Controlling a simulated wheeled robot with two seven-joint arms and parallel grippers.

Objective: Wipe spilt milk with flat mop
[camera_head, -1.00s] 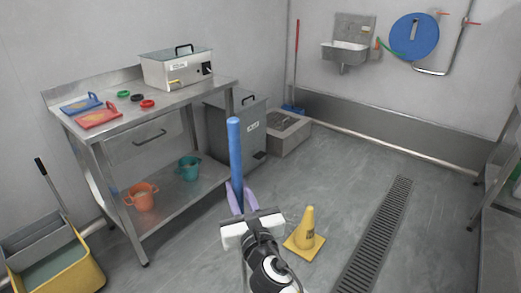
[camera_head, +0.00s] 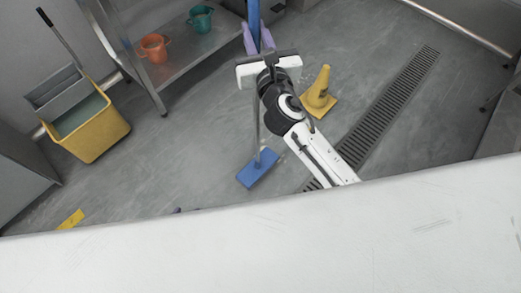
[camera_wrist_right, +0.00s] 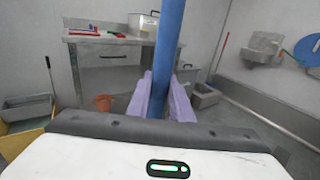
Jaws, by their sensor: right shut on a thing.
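The flat mop has a blue handle (camera_head: 253,22), a thin grey pole and a flat blue head (camera_head: 258,169) that appears to rest on the floor. My right gripper (camera_head: 257,45) has its purple fingers shut on the blue handle. The wrist view shows the same handle (camera_wrist_right: 168,50) upright between the fingers. Only a small purple tip, seemingly of my left gripper (camera_head: 177,210), shows over the white edge; its jaws are hidden. I cannot make out a clear patch of spilt milk on the grey floor.
A yellow mop bucket (camera_head: 92,130) stands at left. A yellow cone (camera_head: 319,94) stands right of my right gripper, near a floor drain (camera_head: 390,105). A steel table's lower shelf (camera_head: 176,60) holds orange and teal buckets. A yellow piece (camera_head: 71,219) lies lower left.

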